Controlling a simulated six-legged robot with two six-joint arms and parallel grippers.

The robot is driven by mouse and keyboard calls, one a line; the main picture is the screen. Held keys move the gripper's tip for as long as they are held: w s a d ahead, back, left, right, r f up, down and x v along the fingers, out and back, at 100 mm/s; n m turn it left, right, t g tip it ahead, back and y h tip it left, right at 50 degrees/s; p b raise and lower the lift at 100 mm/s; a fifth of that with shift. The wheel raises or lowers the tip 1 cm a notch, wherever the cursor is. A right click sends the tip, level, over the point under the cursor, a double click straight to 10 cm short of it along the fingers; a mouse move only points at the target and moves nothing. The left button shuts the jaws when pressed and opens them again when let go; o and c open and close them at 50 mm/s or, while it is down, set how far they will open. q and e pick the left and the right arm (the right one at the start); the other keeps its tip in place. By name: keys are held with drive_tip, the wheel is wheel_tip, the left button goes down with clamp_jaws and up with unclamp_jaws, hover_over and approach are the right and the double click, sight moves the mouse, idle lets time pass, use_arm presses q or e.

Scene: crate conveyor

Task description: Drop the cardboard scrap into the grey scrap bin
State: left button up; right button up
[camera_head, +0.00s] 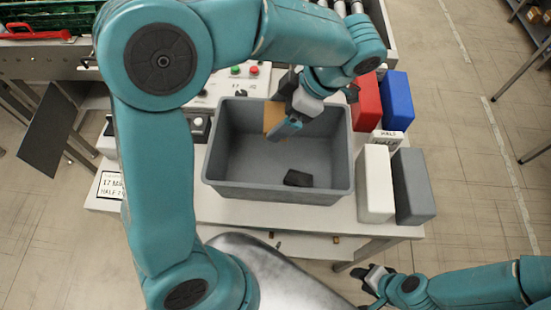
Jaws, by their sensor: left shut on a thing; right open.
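The grey scrap bin (232,191) stands open on the white table in the middle of the view. My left arm arches over from the left. Its gripper (287,130) points down over the bin's far part and is shut on the tan cardboard scrap (271,114). The scrap shows inside the bin's outline, near the far wall; its height above the floor is hard to tell. A small dark piece (298,178) lies on the bin floor near the front right. My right gripper (366,279) is open and empty at the bottom, in front of the table.
Red (367,103), blue (397,101), white (375,184) and grey (414,187) blocks stand right of the bin. A control panel (258,82) with buttons lies behind it. A conveyor (40,62) with a green crate (50,23) runs at the back left.

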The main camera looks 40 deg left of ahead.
use_arm(q)
drive_tip(key=f, duration=0.1)
drive_tip(key=f+b, duration=0.1)
drive_tip(key=shift+w+d+f, duration=0.1)
drive_tip(key=shift+d+f, duration=0.25)
drive_tip(key=shift+f, duration=0.05)
drive_tip(key=shift+s+f+b, duration=0.2)
drive_tip(key=shift+f+b, duration=0.05)
drive_tip(key=shift+b, duration=0.1)
drive_tip(key=shift+s+a+f, duration=0.1)
drive_tip(key=shift+s+a, duration=0.05)
drive_tip(key=shift+a, duration=0.05)
drive_tip(key=shift+w, duration=0.25)
drive_tip(key=o, duration=0.7)
drive_tip(key=shift+w+d, duration=0.1)
drive_tip(key=shift+o, duration=0.3)
drive_tip(key=shift+s, duration=0.2)
drive_tip(key=shift+w+r, duration=0.15)
drive_tip(key=shift+r, duration=0.05)
drive_tip(key=p+v, duration=0.2)
drive_tip(key=v, duration=1.4)
use_arm(e)
drive_tip(key=shift+s+d, duration=0.15)
drive_tip(key=shift+d, duration=0.05)
